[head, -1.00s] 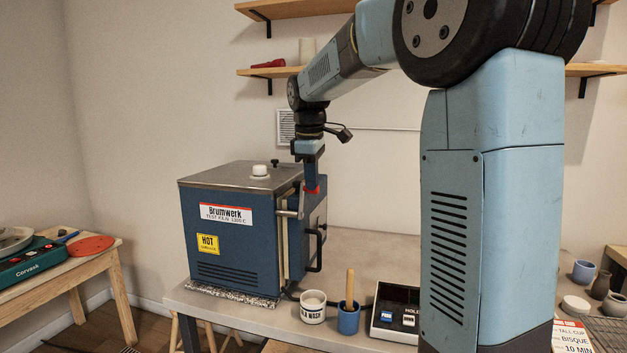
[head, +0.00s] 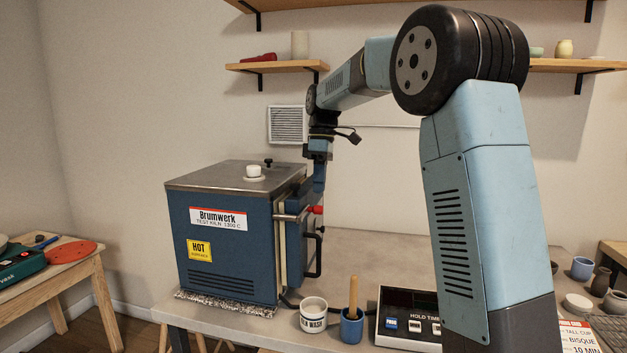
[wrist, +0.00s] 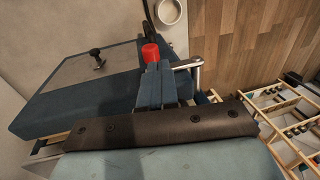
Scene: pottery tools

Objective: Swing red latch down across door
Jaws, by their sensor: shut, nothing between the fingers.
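The blue kiln (head: 232,240) stands on the bench, its door (head: 297,240) on its right side. The latch's red grip (head: 316,209) shows at the door's upper part, beside a grey metal bar (head: 287,217). The latch looks roughly level in the head view, though its exact angle is hard to tell. My gripper (head: 319,188) is shut and empty, pointing down just above the red grip. In the wrist view the red grip (wrist: 150,53) lies right at the tips of my shut fingers (wrist: 156,72); I cannot tell whether they touch.
A black door handle (head: 318,255) sticks out below the latch. A white mug (head: 313,314), a blue cup (head: 351,327) with a wooden handle and a controller box (head: 408,318) stand on the bench in front.

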